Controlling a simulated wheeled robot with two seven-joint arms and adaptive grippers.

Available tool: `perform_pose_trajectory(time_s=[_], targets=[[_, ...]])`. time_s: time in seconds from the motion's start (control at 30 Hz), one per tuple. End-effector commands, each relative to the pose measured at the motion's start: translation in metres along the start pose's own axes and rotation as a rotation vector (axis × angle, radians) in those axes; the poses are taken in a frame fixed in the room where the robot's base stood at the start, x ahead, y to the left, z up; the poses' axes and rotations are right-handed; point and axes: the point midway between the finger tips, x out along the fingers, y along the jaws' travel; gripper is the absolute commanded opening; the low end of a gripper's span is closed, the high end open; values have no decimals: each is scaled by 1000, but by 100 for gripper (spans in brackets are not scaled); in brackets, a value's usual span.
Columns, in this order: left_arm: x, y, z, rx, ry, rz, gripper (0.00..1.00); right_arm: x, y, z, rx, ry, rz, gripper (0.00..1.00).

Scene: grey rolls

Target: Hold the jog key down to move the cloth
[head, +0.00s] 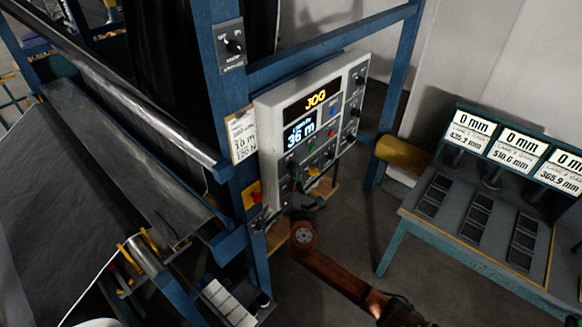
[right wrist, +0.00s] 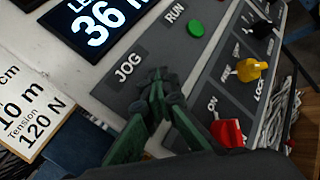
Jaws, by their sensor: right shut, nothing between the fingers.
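The grey control panel (head: 345,80) stands on the blue frame; its upper display (head: 316,97) reads JOG and the lower one (head: 300,133) reads 36 m. My right gripper (head: 296,188) is at the panel's lower left. In the right wrist view its green fingers (right wrist: 158,80) are shut and empty, their tips beside the JOG label (right wrist: 127,67). The jog key itself is hidden behind the tips; I cannot tell whether they press it. The dark grey cloth (head: 75,205) slopes down at the left. My left gripper is not in view.
Close to the fingers are a green RUN button (right wrist: 196,29), a red switch (right wrist: 228,132) and a yellow knob (right wrist: 250,70). A tension card (head: 241,135) hangs left of the panel. A bench (head: 400,212) with gauge displays stands at the right.

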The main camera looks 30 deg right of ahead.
Motion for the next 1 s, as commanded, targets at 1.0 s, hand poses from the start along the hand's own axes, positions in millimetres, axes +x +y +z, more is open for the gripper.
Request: perform_pose_trajectory(time_s=[1.0], targets=[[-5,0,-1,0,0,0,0,-10,-7,8,0,1,0,0]])
